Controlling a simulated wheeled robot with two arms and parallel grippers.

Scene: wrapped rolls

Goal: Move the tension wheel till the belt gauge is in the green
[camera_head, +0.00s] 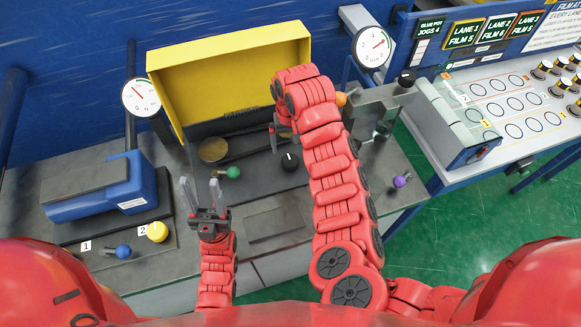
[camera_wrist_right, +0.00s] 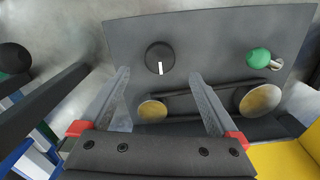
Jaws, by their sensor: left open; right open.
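A black round knob (camera_head: 290,162) with a white mark sits on the dark panel. In the right wrist view the knob (camera_wrist_right: 160,57) shows just beyond and between my right fingertips, apart from them. A dark belt (camera_wrist_right: 200,97) runs around two brass discs nearby. I cannot tell for sure which part is the tension wheel. A round white gauge (camera_head: 141,97) stands at left and another (camera_head: 372,46) at back right; their scales are too small to read surely. My right gripper (camera_head: 279,132) is open and empty, partly hidden by its arm. My left gripper (camera_head: 199,182) is open and empty.
A green knob (camera_head: 233,172) lies left of the black knob. A yellow tray (camera_head: 235,75) stands behind. A blue unit (camera_head: 100,190) with blue and yellow knobs is at left. A purple knob (camera_head: 400,181) and a button console (camera_head: 510,100) are at right.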

